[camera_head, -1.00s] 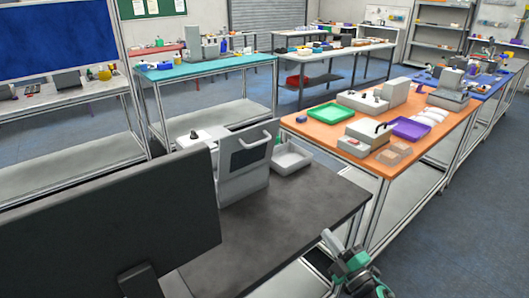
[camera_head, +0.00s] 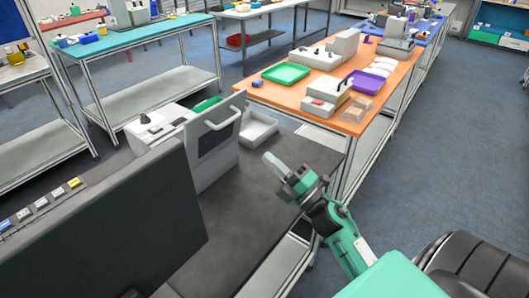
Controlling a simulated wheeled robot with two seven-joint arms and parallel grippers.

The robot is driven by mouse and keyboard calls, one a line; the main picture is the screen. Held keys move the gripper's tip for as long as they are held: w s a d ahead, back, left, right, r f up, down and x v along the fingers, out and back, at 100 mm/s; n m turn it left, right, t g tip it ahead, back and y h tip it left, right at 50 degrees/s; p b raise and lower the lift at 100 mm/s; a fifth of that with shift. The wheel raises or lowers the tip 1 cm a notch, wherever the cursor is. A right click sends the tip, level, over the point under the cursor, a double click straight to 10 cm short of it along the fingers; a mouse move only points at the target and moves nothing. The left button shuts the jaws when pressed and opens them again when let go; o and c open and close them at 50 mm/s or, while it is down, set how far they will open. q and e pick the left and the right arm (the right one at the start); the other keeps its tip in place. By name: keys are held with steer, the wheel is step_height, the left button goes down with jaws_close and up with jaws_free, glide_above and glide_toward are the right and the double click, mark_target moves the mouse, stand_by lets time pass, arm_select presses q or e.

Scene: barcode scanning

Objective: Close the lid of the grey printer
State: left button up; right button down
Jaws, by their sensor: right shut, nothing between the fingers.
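The grey printer (camera_head: 196,160) stands at the back of the dark table, behind the black monitor. Its upright front panel has a dark window and a light curved handle (camera_head: 227,120) near the top. I cannot tell for certain which part is the lid or how far open it stands. My right gripper (camera_head: 268,160) is shut and empty. It points up and left over the table, right of the printer and apart from it. My left gripper is not in view.
A black monitor (camera_head: 100,225) fills the lower left and hides part of the table. A white tray (camera_head: 257,130) sits right of the printer. The dark tabletop (camera_head: 240,210) in front of the printer is clear. An orange table (camera_head: 345,122) with trays and devices stands beyond.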

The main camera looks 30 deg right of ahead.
mark_target(231, 121)
steer(key=p+x, duration=0.4)
steer(key=x, duration=0.6)
steer(key=shift+w+r, duration=0.25)
arm_select(q)
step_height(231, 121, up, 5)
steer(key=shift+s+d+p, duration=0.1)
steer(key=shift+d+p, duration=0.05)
steer(key=shift+p, duration=0.15)
arm_select(e)
steer(key=shift+w+a+r, duration=0.1)
steer(key=shift+w+a, duration=0.15)
steer(key=shift+w, duration=0.3)
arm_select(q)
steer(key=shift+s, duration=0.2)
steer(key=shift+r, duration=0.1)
arm_select(e)
steer(key=shift+w, duration=0.1)
